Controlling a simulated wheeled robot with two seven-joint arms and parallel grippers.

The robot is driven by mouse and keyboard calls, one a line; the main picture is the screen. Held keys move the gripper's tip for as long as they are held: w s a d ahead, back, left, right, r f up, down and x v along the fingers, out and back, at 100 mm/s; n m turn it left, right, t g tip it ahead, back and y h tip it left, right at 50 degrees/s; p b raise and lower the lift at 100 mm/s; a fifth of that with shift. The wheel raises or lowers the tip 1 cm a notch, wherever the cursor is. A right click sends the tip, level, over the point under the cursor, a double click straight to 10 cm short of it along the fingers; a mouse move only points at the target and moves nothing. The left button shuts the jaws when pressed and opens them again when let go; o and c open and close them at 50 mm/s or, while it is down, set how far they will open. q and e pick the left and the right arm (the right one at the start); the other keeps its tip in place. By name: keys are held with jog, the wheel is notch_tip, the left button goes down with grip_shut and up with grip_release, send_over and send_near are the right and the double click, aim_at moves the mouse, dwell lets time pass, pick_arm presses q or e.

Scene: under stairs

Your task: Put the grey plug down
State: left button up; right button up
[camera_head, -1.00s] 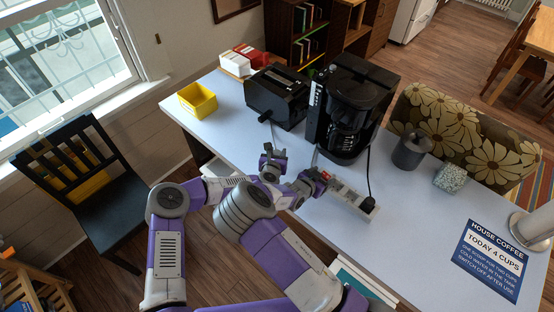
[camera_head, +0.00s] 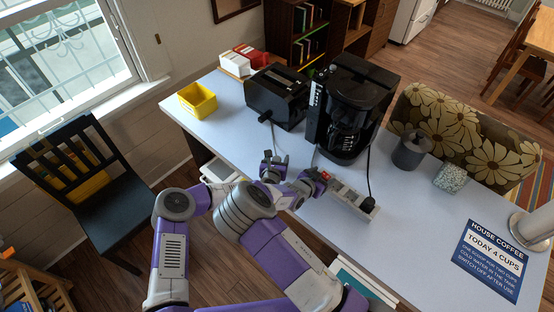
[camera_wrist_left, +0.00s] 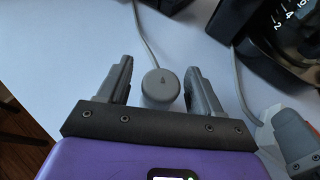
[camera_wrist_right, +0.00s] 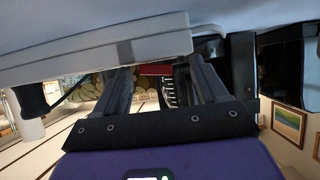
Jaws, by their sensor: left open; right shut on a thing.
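The grey plug (camera_wrist_left: 160,85) is between the spread fingers of my left gripper (camera_wrist_left: 160,88), seen end-on, with its pale cord running up behind it over the table. Gaps show beside the plug, so the fingers do not clamp it. In the head view my left gripper (camera_head: 273,161) is low over the table's near edge, and I cannot make out the plug there. My right gripper (camera_head: 318,178) is shut at the left end of the pale power strip (camera_head: 348,196), by its red switch (camera_head: 326,175). The strip fills the top of the right wrist view (camera_wrist_right: 100,55).
A black plug (camera_head: 370,203) sits at the strip's right end. The toaster (camera_head: 277,97) and coffee maker (camera_head: 345,110) stand behind my grippers. A yellow box (camera_head: 197,100) is at the far left. The table (camera_head: 215,130) is clear left of my left gripper.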

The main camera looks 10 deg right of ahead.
pick_arm(q)
jog(key=shift+r, duration=0.1)
jog(key=shift+s+r, duration=0.1)
jog(key=shift+r, duration=0.05)
jog(key=shift+v, duration=3.65)
pick_arm(e)
jog(key=o, duration=1.4)
